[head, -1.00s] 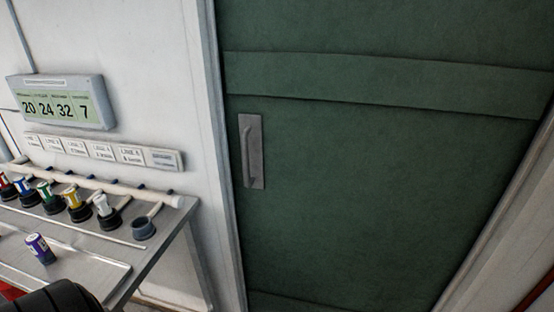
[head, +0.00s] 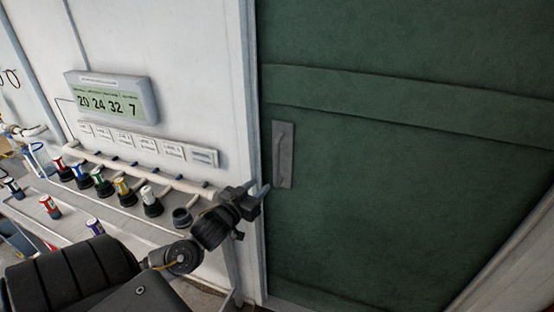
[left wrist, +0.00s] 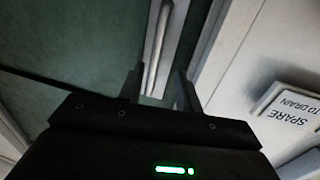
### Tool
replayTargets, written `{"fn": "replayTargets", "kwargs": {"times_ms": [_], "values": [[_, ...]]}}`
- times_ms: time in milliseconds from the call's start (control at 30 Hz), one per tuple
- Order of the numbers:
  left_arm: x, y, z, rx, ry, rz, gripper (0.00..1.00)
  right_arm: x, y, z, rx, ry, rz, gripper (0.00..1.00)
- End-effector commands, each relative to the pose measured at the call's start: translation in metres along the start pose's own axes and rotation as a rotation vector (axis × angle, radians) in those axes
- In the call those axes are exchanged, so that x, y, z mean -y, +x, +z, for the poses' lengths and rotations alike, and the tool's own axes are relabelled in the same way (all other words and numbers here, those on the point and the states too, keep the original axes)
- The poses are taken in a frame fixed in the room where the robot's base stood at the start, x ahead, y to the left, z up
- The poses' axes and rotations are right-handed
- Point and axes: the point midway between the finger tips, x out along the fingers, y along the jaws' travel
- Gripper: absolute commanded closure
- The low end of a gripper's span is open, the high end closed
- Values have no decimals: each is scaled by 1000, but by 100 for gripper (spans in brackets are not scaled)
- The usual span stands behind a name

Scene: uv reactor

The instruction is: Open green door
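The green door (head: 400,190) fills the right half of the head view and looks shut in its frame. Its grey handle (head: 283,155) is upright on a plate near the door's left edge. My left gripper (head: 262,190) is just left of and below the handle, in front of the door frame. In the left wrist view the handle (left wrist: 158,45) lies ahead of the two fingers (left wrist: 160,88), which are apart with nothing between them. The fingers do not visibly touch the handle. My right gripper is not in view.
A bench at the left holds several coloured cartridges (head: 101,182) in black sockets along white pipes. A display panel (head: 110,97) and a row of labels (head: 145,143) are on the white wall. A SPARE TO DRAIN label (left wrist: 289,112) shows in the left wrist view.

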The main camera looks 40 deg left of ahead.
Motion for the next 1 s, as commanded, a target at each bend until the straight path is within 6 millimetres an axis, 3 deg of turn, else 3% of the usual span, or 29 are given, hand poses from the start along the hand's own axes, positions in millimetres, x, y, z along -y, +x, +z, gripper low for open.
{"fn": "replayTargets", "kwargs": {"times_ms": [100, 367, 800, 1000], "values": [[-2, -1, -23, -48, -16, 16, 66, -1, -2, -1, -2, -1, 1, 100], [-2, 8, -28, -56, -19, 18, 66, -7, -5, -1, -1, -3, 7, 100], [-3, 84, -33, -55, -17, 17, 66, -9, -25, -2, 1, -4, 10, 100], [-4, 103, -32, -54, -18, 17, 66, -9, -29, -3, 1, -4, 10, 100]]}}
